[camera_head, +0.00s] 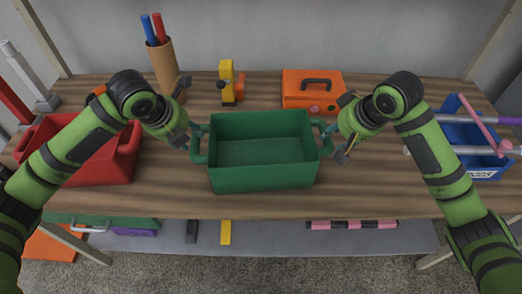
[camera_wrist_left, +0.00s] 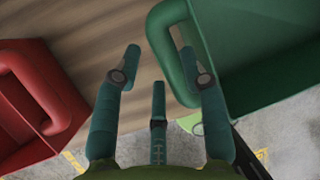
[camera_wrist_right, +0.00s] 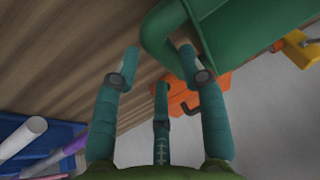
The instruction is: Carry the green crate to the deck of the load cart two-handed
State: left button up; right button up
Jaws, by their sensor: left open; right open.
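The green crate (camera_head: 262,180) is empty and sits upright on the wooden shelf, with a loop handle at each end. My left gripper (camera_head: 194,138) is open at its left handle. In the left wrist view that handle (camera_wrist_left: 157,40) lies just ahead of the left gripper (camera_wrist_left: 155,60), whose right finger reaches inside the loop. My right gripper (camera_head: 335,135) is open at the right handle. In the right wrist view the right handle (camera_wrist_right: 150,40) lies ahead of the right gripper (camera_wrist_right: 158,62), beside its right finger. I cannot tell whether the fingers touch. I do not see the load cart.
A red bin (camera_head: 110,165) stands left of the crate and a blue bin (camera_head: 470,155) right. Behind are a brown cup with pens (camera_head: 163,65), a yellow tool (camera_head: 227,82) and an orange toolbox (camera_head: 312,90). A lower shelf (camera_head: 270,240) holds several items. Shelf front is clear.

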aim_at(193, 139)
pick_arm(q)
jog(key=shift+x, duration=2.1)
pick_arm(e)
jog(key=shift+x, duration=2.1)
pick_arm(q)
jog(key=shift+c, duration=0.4)
pick_arm(e)
jog(key=shift+c, duration=0.4)
pick_arm(q)
grip_shut()
pick_arm(e)
grip_shut()
pick_arm(q)
jog(key=shift+r, duration=0.1)
pick_arm(e)
jog(key=shift+r, duration=0.1)
